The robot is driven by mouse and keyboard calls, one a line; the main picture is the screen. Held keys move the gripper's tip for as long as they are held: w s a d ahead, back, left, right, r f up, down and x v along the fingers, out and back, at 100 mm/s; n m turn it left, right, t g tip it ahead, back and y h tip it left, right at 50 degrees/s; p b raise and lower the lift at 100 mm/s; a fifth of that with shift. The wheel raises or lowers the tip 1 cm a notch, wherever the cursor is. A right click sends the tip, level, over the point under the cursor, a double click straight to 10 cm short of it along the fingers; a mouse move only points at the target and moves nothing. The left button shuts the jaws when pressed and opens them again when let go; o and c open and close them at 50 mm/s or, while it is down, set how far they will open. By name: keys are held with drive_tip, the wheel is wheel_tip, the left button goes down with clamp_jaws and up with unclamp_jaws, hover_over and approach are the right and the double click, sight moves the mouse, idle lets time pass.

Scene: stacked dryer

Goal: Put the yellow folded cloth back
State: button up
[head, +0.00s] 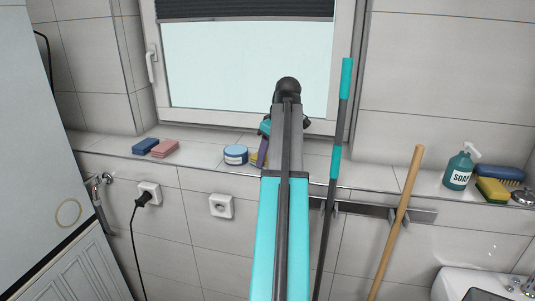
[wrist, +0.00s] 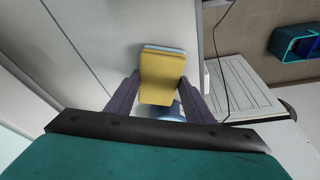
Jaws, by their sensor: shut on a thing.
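The yellow folded cloth (wrist: 162,75) is between the two purple fingers of my gripper (wrist: 160,88) in the wrist view, and the gripper is shut on it. A pale blue edge shows along its far side. In the head view only a small yellow sliver of the cloth (head: 254,160) shows beside a purple finger of my gripper (head: 262,152), above or at the window ledge. My arm hides the rest. I cannot tell whether the cloth touches the ledge.
On the ledge (head: 205,158), a round blue tin (head: 235,154) is close left of my gripper, with pink (head: 165,149) and blue (head: 145,146) folded cloths farther left. A teal pole (head: 335,160) stands right of my arm.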

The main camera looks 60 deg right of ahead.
drive_tip(key=shift+f, duration=0.15)
drive_tip(key=o, duration=0.9)
drive_tip(key=shift+b+v, duration=1.3)
drive_tip(key=shift+v, duration=4.8)
